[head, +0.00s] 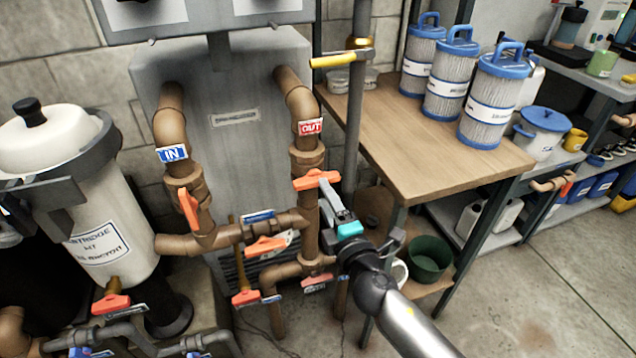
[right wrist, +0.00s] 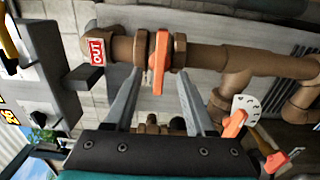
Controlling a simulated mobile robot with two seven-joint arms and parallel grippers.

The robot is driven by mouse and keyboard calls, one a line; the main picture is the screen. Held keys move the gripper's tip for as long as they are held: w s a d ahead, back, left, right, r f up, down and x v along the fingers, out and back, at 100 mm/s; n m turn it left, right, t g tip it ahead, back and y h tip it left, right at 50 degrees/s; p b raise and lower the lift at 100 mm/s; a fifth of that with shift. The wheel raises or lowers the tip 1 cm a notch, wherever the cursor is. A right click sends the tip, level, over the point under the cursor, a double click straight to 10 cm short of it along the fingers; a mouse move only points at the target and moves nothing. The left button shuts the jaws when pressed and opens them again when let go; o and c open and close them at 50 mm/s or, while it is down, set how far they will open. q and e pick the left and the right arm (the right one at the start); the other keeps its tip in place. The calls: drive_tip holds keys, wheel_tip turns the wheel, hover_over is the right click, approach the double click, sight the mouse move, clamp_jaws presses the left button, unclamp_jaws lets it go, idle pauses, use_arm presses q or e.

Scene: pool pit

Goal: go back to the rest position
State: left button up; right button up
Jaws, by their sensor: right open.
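My right gripper (head: 328,190) reaches up from the lower right, in front of the OUT pipe. In the right wrist view its two grey fingers (right wrist: 159,78) are spread apart with nothing held. An orange valve handle (head: 316,179) on the OUT pipe is just past the fingertips. In the right wrist view this handle (right wrist: 158,62) shows between the tips, with a gap on each side. Whether a finger touches it I cannot tell. I cannot make out my left gripper in the head view.
Brown pipes (head: 205,240) with more orange handles (head: 265,246) surround the gripper's left side. A white cartridge canister (head: 95,220) stands at left. A wooden bench (head: 420,145) with blue-capped filters (head: 495,100) is at right. A green bucket (head: 429,257) is beneath it. Floor at lower right is clear.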

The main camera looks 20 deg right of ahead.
drive_tip(key=shift+s, duration=0.25)
drive_tip(key=shift+f, duration=0.1)
drive_tip(key=s+d+f+m+g, duration=0.1)
drive_tip(key=s+f+m+g, duration=0.15)
drive_tip(key=f, duration=0.65)
drive_tip(key=s+d+f+m+g+h, duration=0.1)
drive_tip(key=s+d+f+m+g, duration=0.2)
drive_tip(key=f, duration=0.6)
drive_tip(key=s+f+m+g, duration=0.2)
drive_tip(key=s+f, duration=0.3)
drive_tip(key=f, duration=0.4)
drive_tip(key=s+d+f+m+g, duration=0.1)
drive_tip(key=s+f+m+g, duration=0.1)
drive_tip(key=s+f, duration=0.4)
drive_tip(key=s+f+m+g, duration=0.3)
drive_tip(key=s+f, duration=0.3)
drive_tip(key=s, duration=0.7)
drive_tip(key=s+d+f+m+g, duration=0.1)
drive_tip(key=s+f+m+g, duration=0.2)
drive_tip(key=s, duration=0.6)
wheel_tip(320, 180, down, 3)
drive_tip(key=shift+s+d+r+m, duration=0.1)
drive_tip(key=shift+s+d+m, duration=0.2)
drive_tip(key=shift+m, duration=0.05)
